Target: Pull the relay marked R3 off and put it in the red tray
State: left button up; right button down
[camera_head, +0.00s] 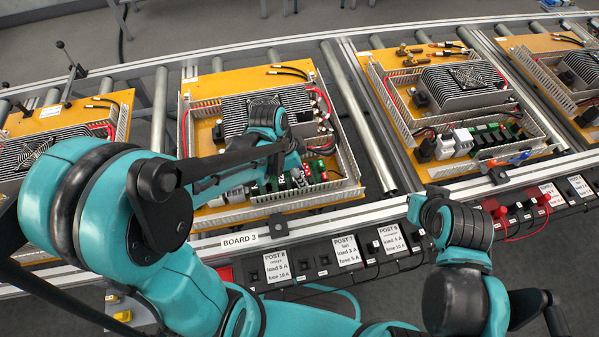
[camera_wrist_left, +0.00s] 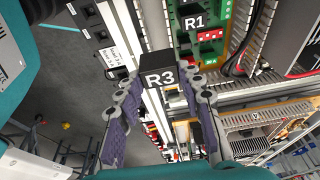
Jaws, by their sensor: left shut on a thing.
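The relay marked R3 (camera_wrist_left: 160,75) is a black block with white lettering. In the left wrist view it sits between the fingers of my left gripper (camera_wrist_left: 158,98), which is shut on it. It appears clear of the green relay board (camera_wrist_left: 213,48), at that board's lower left. A relay marked R1 (camera_wrist_left: 193,20) is on the board. In the head view my left arm covers the held relay and the gripper. A small red patch (camera_head: 225,273) shows past my left arm; I cannot tell if it is the red tray. My right arm is at lower right, its gripper not discernible.
The open unit at BOARD 3 (camera_head: 254,239) has raised slotted duct walls (camera_head: 350,160) and a heatsink block (camera_head: 238,108). Similar units stand left and right on the roller conveyor. Labelled posts (camera_head: 345,250) and cables line the front rail.

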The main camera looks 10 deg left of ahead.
aim_at(304, 175)
pick_arm(q)
jog(key=shift+r+p, duration=1.3)
jog(key=shift+r, duration=0.45)
jog(key=shift+f, duration=0.1)
